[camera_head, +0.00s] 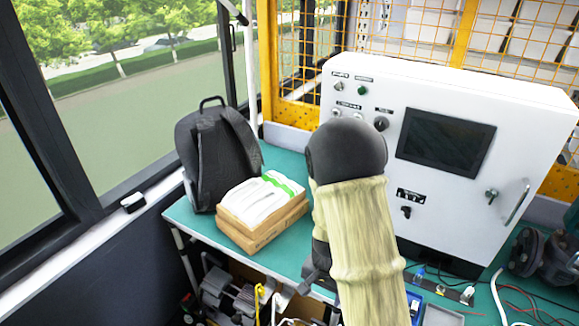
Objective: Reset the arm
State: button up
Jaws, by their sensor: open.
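My arm (358,230) rises through the middle of the camera_head view, with a black rounded joint at its top and a beige ribbed sleeve below. It stands in front of the white control cabinet. My gripper (306,284) shows only in part, as dark pieces low and left of the sleeve at the front edge of the green bench (290,165). It is open, and I see nothing held in it. The sleeve hides the rest of it.
The white control cabinet (535,110) with a dark screen stands behind my arm. A black backpack (210,150) and a brown box (255,235) with white packets sit on the bench to the left. Cables and a dark device (560,262) lie at the right.

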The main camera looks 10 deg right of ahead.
jog(key=s+r+n+t, duration=0.1)
jog(key=s+r+n, duration=0.2)
jog(key=r, duration=0.4)
jog(key=s+r+n+t, duration=0.1)
jog(key=s+r+n, duration=0.3)
jog(key=r, duration=0.4)
jog(key=shift+s+d+r+t, duration=0.15)
jog(key=shift+s+d+t, duration=0.15)
jog(key=shift+d, duration=0.05)
jog(key=shift+c, duration=0.2)
dwell(1.2)
